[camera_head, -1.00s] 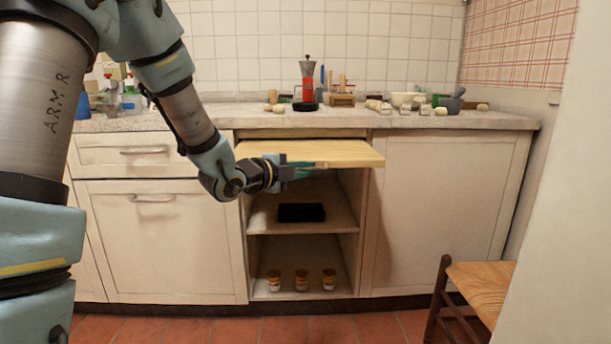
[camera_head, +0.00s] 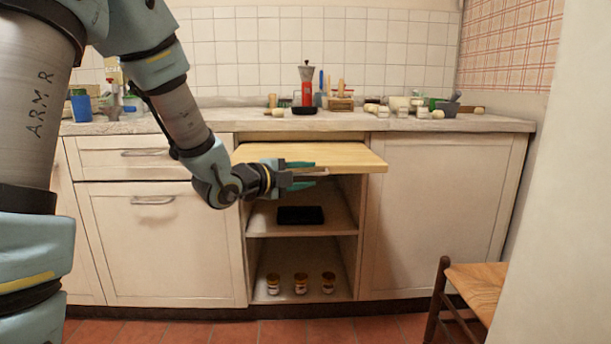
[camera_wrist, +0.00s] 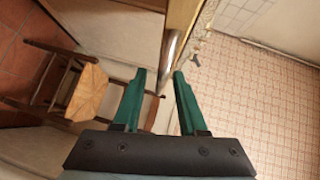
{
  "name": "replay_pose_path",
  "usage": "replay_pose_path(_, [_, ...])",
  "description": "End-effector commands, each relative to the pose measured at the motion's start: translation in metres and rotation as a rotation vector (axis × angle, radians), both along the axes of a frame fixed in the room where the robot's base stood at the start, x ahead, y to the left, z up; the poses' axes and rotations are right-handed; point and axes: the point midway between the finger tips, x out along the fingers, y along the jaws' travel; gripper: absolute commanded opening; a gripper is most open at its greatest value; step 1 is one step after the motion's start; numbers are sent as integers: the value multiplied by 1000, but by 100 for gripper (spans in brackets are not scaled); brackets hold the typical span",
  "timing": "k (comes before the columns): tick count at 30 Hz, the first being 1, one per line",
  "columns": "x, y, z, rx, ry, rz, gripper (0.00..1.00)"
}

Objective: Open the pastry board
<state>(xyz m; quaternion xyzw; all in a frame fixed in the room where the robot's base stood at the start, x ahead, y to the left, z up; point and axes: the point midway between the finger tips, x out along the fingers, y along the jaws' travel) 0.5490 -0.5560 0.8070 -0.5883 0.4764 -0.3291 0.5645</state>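The pastry board (camera_head: 315,155) is a pale wooden slab below the worktop. It sticks out well past the cabinet front, above the open shelves. My gripper (camera_head: 306,175) is at the board's front edge, just below its top surface, reaching in from the left. Its two green fingers are apart. In the wrist view my gripper (camera_wrist: 159,76) is open, and a metal bar handle (camera_wrist: 172,50) runs between and beyond the fingertips. A gap shows between the fingers and the bar. The board's edge (camera_wrist: 182,15) shows at the top of the wrist view.
Below the board, a dark tray (camera_head: 300,215) lies on the upper shelf and several small jars (camera_head: 301,284) stand on the lower one. A wooden chair (camera_head: 475,285) stands at the front right. The worktop (camera_head: 220,120) holds a red coffee pot (camera_head: 307,88) and other kitchenware.

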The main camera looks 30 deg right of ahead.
Motion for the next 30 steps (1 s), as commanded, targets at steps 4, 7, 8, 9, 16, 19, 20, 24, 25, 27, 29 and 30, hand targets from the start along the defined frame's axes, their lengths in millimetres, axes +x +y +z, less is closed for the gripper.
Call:
replay_pose_path(4, [0,0,0,-1,0,-1,42])
replay_pose_path(7, [-1,0,1,-1,-1,-1,42])
replay_pose_path(8, [-1,1,1,-1,-1,-1,42])
replay_pose_path(9, [-1,4,2,0,-2,-1,42])
replay_pose_path(16, [-12,38,7,0,-2,3,42])
replay_pose_path(19, [-20,57,10,0,-1,2,42])
replay_pose_path(20, [-21,62,11,0,-2,3,42])
replay_pose_path(24, [-29,84,14,0,-1,2,42])
replay_pose_path(25, [-30,87,15,0,-1,2,42])
replay_pose_path(27, [-33,94,16,0,-1,2,42])
replay_pose_path(29, [-34,98,16,0,-1,0,42])
replay_pose_path(30, [-35,99,16,0,-1,0,42])
